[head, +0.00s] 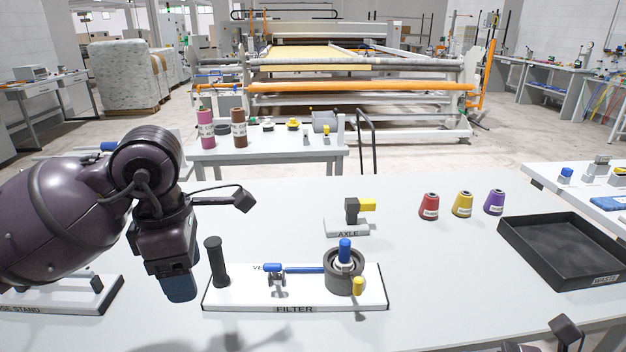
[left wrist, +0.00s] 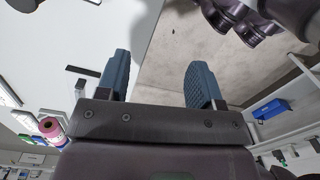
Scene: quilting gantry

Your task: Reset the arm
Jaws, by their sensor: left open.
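My left arm comes in from the left in the head view. Its gripper (head: 180,285) hangs over the white table (head: 270,205), left of the board labelled FILTER (head: 240,300). In the left wrist view the gripper (left wrist: 158,82) is open, its two blue fingers apart with nothing between them. The fingers hide part of the table edge and floor. Of my right arm only a small dark part shows at the bottom right of the head view; its fingers cannot be made out.
The FILTER board carries a black upright handle (head: 217,262), a blue valve (head: 273,270) and a grey cup (head: 343,268). An AXLE stand (head: 347,226), three thread cones (head: 462,204) and a black waste tray (head: 570,245) stand to the right.

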